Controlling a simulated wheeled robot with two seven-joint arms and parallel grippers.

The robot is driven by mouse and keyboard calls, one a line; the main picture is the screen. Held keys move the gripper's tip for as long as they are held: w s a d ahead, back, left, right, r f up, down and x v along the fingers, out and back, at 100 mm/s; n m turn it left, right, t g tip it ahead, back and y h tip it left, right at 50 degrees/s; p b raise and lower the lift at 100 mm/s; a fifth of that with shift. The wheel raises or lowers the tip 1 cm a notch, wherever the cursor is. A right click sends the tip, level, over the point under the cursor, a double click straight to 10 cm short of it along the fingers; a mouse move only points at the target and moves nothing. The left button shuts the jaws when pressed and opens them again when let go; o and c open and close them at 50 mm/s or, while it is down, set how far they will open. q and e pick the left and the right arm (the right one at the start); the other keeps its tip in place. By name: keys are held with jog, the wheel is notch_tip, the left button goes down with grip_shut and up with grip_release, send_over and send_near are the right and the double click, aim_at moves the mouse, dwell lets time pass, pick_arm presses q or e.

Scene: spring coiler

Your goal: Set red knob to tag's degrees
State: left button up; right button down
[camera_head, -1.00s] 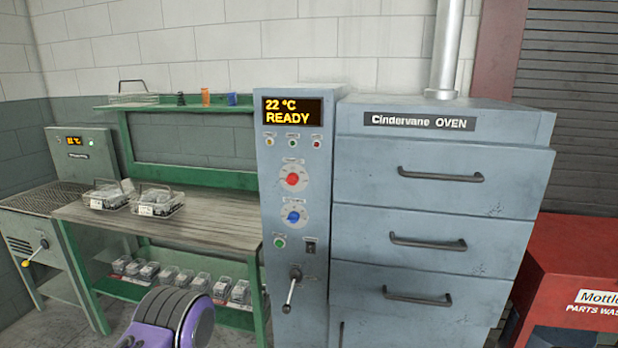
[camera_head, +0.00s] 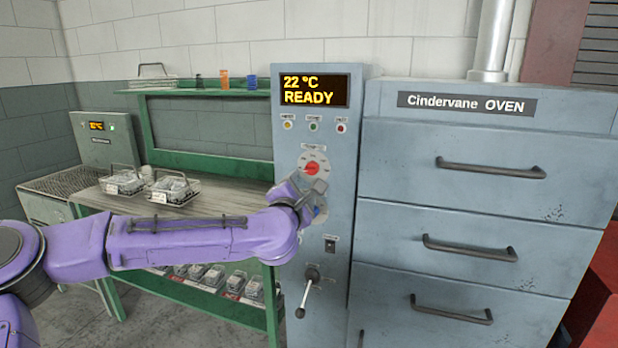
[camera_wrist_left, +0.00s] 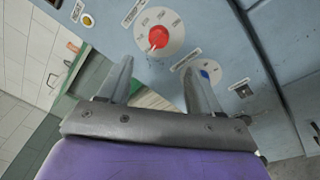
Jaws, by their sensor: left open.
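The red knob (camera_head: 312,168) sits on a pale dial on the oven's control panel (camera_head: 340,225), under the display (camera_head: 314,90) reading 22 °C READY. It also shows in the left wrist view (camera_wrist_left: 158,37), beyond the fingertips. My left gripper (camera_head: 314,187) is close in front of the panel, just below the red knob. In the wrist view its jaws (camera_wrist_left: 160,75) are apart with nothing between them. The blue knob (camera_wrist_left: 205,73) is mostly hidden by the gripper in the head view. Small tags hang on the wire baskets (camera_head: 174,188); their writing is too small to read.
A green workbench (camera_head: 210,165) with baskets stands left of the panel. A lever (camera_head: 306,291) sticks out below the knobs. Oven drawers with handles (camera_head: 490,168) are at the right. A grey machine (camera_head: 95,140) stands at the far left.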

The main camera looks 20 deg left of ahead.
aim_at(310, 171)
pick_arm(q)
jog(key=w+p, duration=0.1)
jog(key=w, duration=0.2)
jog(key=w+p, duration=0.1)
jog(key=w, duration=0.2)
jog(key=w+a+p, duration=0.1)
jog(key=w, duration=0.2)
jog(key=shift+w+r, duration=0.25)
jog(key=shift+r, duration=0.05)
jog(key=shift+w+f, duration=0.15)
jog(key=shift+w, duration=0.35)
jog(key=c, duration=1)
